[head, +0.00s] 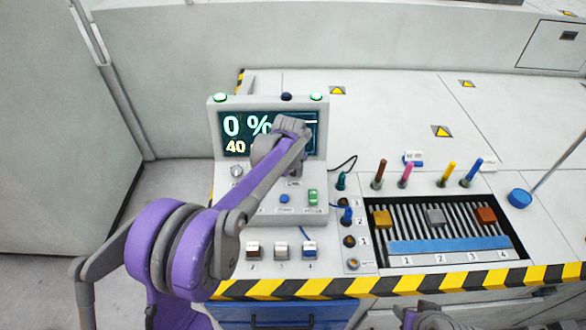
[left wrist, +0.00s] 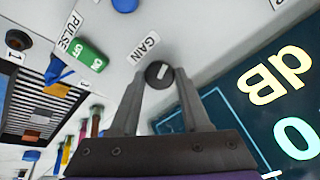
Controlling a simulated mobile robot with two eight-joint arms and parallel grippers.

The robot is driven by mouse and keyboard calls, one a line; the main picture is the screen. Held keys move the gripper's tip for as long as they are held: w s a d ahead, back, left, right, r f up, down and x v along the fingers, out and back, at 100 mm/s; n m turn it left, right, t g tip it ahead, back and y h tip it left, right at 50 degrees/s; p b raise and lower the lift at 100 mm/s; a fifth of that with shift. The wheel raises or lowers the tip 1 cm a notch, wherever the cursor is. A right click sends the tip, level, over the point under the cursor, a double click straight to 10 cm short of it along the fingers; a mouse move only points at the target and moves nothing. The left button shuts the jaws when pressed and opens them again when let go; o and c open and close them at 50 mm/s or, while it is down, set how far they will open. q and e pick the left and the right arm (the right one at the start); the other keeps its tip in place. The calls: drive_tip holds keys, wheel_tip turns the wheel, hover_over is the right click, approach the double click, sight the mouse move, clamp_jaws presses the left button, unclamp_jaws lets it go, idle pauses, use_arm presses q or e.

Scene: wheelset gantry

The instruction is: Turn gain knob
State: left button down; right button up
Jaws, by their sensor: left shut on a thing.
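The gain knob (left wrist: 158,74) is a small dark round knob with a white pointer mark, beside a GAIN label (left wrist: 145,47), in the left wrist view. My left gripper (left wrist: 160,82) has its two fingers on either side of the knob and is shut on it. In the head view my left gripper (head: 292,160) and arm cover the knob. The display (head: 233,127) on the grey console (head: 232,207) reads 0 % in large figures and 40 below, the rest hidden by my arm. A grey part of mine shows at the bottom edge; its jaws cannot be made out.
A green switch (left wrist: 86,54) with a PULSE label sits near the knob. A striped edge (head: 400,286) runs along the front.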

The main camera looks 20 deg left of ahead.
use_arm(q)
drive_tip(key=m, duration=0.4)
drive_tip(key=shift+d+f+m+b, duration=0.1)
drive_tip(key=shift+d+m+b, duration=0.05)
drive_tip(key=shift+m+b, duration=0.15)
drive_tip(key=m, duration=0.4)
drive_tip(key=shift+m+y+b, duration=0.3)
drive_tip(key=shift+y, duration=0.1)
drive_tip(key=m, duration=0.4)
drive_tip(key=shift+s+d+y+b, duration=0.1)
drive_tip(key=shift+y+b, duration=0.2)
drive_tip(key=shift+b, duration=0.05)
drive_tip(key=shift+m+b, duration=0.35)
drive_tip(key=shift+m, duration=2.05)
use_arm(e)
drive_tip(key=shift+s+f, duration=0.3)
drive_tip(key=shift+f, duration=0.6)
drive_tip(key=shift+s+f, duration=0.25)
drive_tip(key=shift+f, duration=0.65)
use_arm(q)
drive_tip(key=shift+c, duration=2)
unclamp_jaws()
